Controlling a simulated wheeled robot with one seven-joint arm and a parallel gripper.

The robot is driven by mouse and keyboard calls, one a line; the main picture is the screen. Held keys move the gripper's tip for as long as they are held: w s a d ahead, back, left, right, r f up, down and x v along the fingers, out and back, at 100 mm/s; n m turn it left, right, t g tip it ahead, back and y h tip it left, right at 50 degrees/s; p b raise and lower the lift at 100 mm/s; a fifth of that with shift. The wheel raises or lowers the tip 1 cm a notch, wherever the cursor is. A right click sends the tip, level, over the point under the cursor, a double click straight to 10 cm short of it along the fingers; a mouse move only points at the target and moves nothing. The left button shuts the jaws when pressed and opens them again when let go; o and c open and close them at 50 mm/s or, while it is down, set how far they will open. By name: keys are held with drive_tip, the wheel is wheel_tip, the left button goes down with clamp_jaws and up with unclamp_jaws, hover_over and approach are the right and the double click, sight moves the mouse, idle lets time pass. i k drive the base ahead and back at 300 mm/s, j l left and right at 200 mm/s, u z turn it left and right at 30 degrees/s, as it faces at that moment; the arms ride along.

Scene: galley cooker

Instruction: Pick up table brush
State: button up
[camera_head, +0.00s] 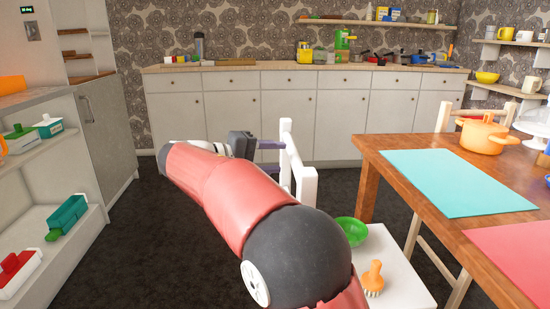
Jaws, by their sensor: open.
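The table brush (374,272) has an orange handle and pale bristles. It rests on the white seat (395,255) of a chair at the lower right, with the handle pointing up. My gripper (268,157) is open and empty, with its fingers pointing right toward the white chair back (298,165). It is up and left of the brush, well apart from it. Whether the fingers touch the chair back I cannot tell. My red arm crosses the lower middle of the view and hides part of the chair.
A green bowl (350,231) is on the same seat, behind the brush. The wooden table (380,162) with a turquoise mat (455,182) and an orange pot (484,136) is close on the right. White cabinets (235,112) line the back. Dark floor on the left is clear.

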sight(373, 283)
drive_tip(key=k+j, duration=0.1)
drive_tip(key=j, duration=0.25)
drive_tip(key=k+j, duration=0.1)
drive_tip(key=j, duration=0.25)
drive_tip(key=k+j, duration=0.1)
drive_tip(key=j, duration=0.2)
drive_tip(key=k+j, duration=0.1)
drive_tip(key=j, duration=0.25)
